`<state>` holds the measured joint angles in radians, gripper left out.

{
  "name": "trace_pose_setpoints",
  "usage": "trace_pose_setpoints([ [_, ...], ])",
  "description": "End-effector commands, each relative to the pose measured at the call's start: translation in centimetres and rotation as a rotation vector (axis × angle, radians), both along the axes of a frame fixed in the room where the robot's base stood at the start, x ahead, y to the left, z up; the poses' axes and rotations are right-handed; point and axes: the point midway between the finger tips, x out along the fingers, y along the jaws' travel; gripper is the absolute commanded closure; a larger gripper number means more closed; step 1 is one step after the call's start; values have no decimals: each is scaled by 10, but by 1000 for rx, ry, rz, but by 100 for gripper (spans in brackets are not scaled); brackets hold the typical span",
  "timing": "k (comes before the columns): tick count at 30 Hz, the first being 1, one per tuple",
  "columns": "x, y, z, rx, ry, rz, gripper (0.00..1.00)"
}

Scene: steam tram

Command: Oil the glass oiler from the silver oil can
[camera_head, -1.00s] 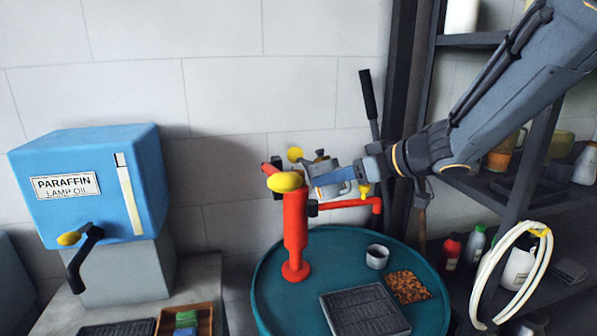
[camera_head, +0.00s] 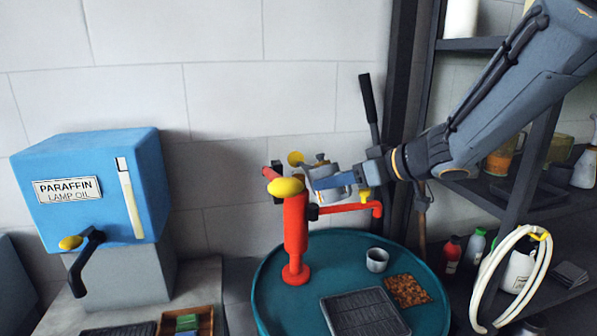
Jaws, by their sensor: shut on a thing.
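The silver oil can (camera_head: 321,171) is behind the top of the red pump, partly hidden by the pump and by my gripper. My gripper (camera_head: 328,182) is shut on the can and holds it above the teal drum. Its blue jaws reach in from the right; their tips are hard to make out. I cannot tell exactly how far the can tilts. I do not make out a glass oiler in this view.
The red pump (camera_head: 295,240), with a yellow knob and side spout, stands on the teal drum (camera_head: 270,300). A small cup (camera_head: 377,260) and a dark grate (camera_head: 365,312) are on it. A blue paraffin tank (camera_head: 95,190) stands left, dark shelves (camera_head: 480,190) right.

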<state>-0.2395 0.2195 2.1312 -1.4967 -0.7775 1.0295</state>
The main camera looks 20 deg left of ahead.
Motion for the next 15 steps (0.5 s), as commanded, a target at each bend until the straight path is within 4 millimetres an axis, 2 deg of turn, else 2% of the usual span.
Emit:
trace_pose_setpoints([
  [15, 0, 0, 7, -22, 16, 1, 88],
])
